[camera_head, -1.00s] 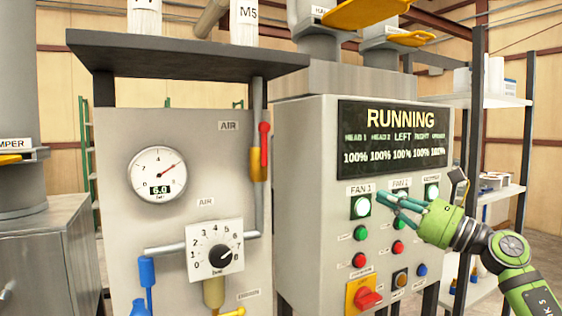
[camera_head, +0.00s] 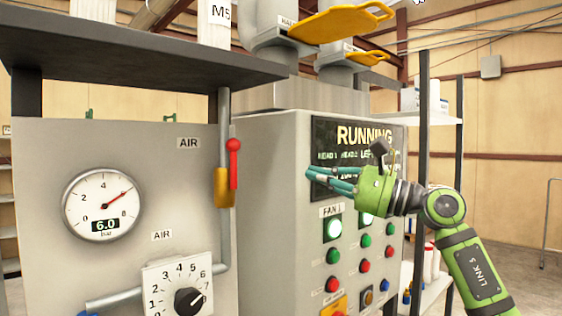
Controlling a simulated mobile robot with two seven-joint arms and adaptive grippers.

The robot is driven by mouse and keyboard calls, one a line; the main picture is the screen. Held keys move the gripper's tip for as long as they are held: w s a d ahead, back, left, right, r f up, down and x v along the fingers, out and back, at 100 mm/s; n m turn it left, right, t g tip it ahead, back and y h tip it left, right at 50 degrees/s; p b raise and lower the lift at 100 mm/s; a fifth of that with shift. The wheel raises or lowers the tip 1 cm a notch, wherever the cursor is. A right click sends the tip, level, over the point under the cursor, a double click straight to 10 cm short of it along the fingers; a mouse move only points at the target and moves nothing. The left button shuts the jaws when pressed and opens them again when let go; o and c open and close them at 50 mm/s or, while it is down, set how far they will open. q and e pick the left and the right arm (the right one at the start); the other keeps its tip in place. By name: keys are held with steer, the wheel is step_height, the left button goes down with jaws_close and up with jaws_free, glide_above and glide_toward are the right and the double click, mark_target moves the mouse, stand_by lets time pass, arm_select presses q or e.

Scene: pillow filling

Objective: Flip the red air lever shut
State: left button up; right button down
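My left gripper is not in view.
The pressure gauge (camera_head: 101,206) reads 6.0 bar. A dial (camera_head: 188,300) sits below it. The control box has a RUNNING screen (camera_head: 340,150), a lit FAN 1 button (camera_head: 332,229) and several coloured buttons. A dark shelf (camera_head: 140,52) overhangs the air panel. Yellow-handled gates (camera_head: 340,20) are above the box.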

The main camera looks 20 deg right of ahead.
mark_target(233, 165)
arm_select(q)
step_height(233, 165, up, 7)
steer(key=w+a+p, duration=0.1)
steer(key=p, duration=0.5)
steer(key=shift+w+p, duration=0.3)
arm_select(e)
steer(key=s+a+r+x, duration=0.1)
steer(key=s+x, duration=0.1)
steer(key=x, duration=1)
steer(key=shift+w+a, duration=0.15)
steer(key=shift+a, duration=0.35)
steer(key=shift+r, duration=0.15)
